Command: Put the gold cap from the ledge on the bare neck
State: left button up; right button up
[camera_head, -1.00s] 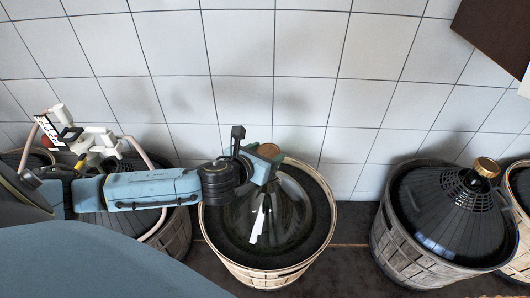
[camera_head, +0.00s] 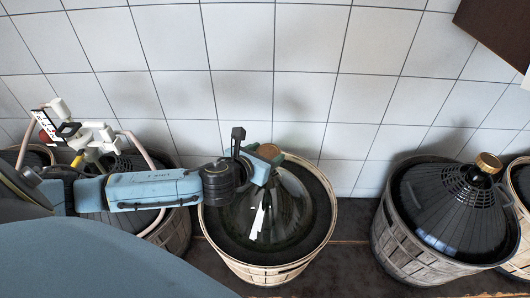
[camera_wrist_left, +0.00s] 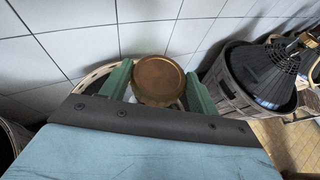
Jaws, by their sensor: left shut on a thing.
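My left gripper (camera_head: 264,158) is shut on the gold cap (camera_head: 268,151), above the far side of the middle demijohn (camera_head: 285,215). In the left wrist view the gold cap (camera_wrist_left: 158,80) shows as a round disc between the green fingers (camera_wrist_left: 160,88). The demijohn is dark glass and stands in a pale slatted basket (camera_head: 262,275). Its neck is hidden by the gripper and cap. I cannot tell whether the cap touches the neck. My right gripper is not in view.
To the right, a dark ribbed demijohn (camera_head: 445,215) with its own gold cap (camera_head: 488,162) stands in a basket (camera_head: 400,250). Another basket (camera_head: 522,180) is at the right edge. A basket (camera_head: 172,235) lies partly behind my left arm. The tiled wall (camera_head: 300,60) is close behind.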

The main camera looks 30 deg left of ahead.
pick_arm(q)
jog(key=shift+f, duration=0.6)
jog(key=o, duration=1)
jog(key=shift+o, duration=0.2)
jog(key=shift+s, duration=0.15)
jog(key=b+v, duration=0.1)
jog(key=v, duration=1.2)
jog(key=shift+d, duration=0.1)
